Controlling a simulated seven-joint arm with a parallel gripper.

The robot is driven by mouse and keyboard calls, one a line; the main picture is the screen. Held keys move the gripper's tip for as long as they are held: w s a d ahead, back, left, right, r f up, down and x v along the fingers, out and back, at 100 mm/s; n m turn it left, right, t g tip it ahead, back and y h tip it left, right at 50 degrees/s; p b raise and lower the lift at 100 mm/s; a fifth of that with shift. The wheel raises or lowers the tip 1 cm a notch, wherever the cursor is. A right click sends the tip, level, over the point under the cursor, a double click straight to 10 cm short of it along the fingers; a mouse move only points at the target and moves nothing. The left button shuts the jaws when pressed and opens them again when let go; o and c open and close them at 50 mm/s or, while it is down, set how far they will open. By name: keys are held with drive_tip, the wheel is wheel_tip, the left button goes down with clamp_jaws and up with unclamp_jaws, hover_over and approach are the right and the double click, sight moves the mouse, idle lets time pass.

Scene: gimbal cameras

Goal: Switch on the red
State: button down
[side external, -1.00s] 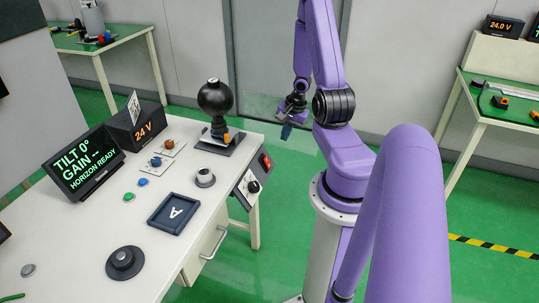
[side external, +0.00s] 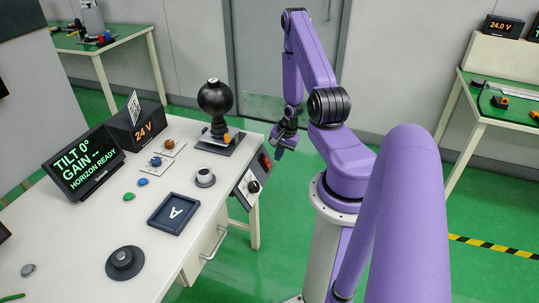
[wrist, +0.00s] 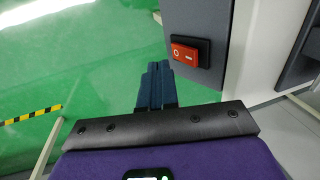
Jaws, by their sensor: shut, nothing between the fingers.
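The red rocker switch (wrist: 185,54) sits in a black frame on a grey panel, up and to the right of my fingertips in the wrist view. It also shows as a small red patch (side external: 266,163) on the box at the table's right edge in the side view. Which way the rocker is pressed I cannot tell. My gripper (wrist: 155,68) is shut and empty, its blue fingers side by side, apart from the switch. In the side view my gripper (side external: 283,147) hangs off the table's right end, just right of the switch.
A black knob (side external: 254,187) is on the same box, below the switch. Open green floor lies right of the table.

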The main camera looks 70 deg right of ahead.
sight(265, 160)
drive_tip(key=shift+w+f, duration=0.3)
drive_tip(key=shift+w, duration=0.65)
drive_tip(key=shift+w+f, duration=0.3)
drive_tip(key=shift+w, duration=0.65)
drive_tip(key=shift+w+f, duration=0.15)
drive_tip(key=shift+w, duration=0.5)
drive_tip(key=shift+s, duration=0.15)
drive_tip(key=shift+s+f, duration=0.2)
drive_tip(key=shift+s, duration=0.45)
